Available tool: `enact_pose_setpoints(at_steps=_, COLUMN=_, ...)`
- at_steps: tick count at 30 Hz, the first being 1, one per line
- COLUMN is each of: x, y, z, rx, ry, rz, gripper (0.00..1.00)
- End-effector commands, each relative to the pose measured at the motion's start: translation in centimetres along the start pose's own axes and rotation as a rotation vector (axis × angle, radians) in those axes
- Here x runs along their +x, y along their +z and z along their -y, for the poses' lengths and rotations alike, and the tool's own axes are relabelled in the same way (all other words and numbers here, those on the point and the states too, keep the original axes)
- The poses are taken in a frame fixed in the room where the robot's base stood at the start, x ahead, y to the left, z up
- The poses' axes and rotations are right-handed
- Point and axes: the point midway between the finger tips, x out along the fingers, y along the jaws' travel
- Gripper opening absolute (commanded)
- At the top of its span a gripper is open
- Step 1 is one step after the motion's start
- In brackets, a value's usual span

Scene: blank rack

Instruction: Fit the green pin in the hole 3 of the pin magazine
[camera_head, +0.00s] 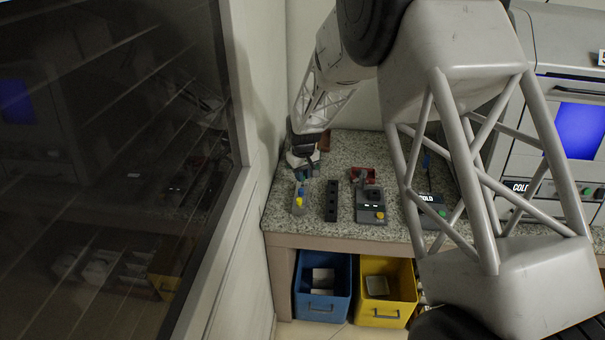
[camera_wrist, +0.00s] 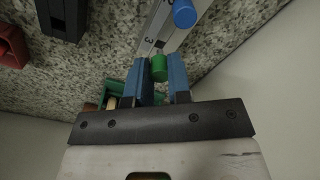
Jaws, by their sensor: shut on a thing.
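The green pin (camera_wrist: 159,68) is held between the two blue fingertips of my gripper (camera_wrist: 160,80) in the wrist view. The pin magazine (camera_wrist: 160,35) is a light grey bar with a "3" printed near the pin. The green pin is at the magazine's near end, by that mark; I cannot tell whether its hidden end is in the hole or above it. A blue pin (camera_wrist: 184,14) stands farther along the bar. In the head view the magazine (camera_head: 298,208) lies at the counter's left, with a yellow pin (camera_head: 300,197) showing, and my gripper (camera_head: 301,173) is at its far end.
A dark block with holes (camera_head: 332,201) stands right of the magazine. Farther right are a grey box with a yellow button (camera_head: 370,213) and a red object (camera_head: 362,174). A green object (camera_wrist: 113,88) lies beside my fingers. A wall is close on the left.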

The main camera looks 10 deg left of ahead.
Motion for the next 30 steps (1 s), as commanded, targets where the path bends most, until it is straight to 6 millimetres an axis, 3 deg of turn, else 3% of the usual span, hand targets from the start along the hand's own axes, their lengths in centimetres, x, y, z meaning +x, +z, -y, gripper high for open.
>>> enact_pose_setpoints(at_steps=30, x=1.8, y=0.1, z=0.0, rx=0.000, ry=0.000, rz=0.001, gripper=0.00)
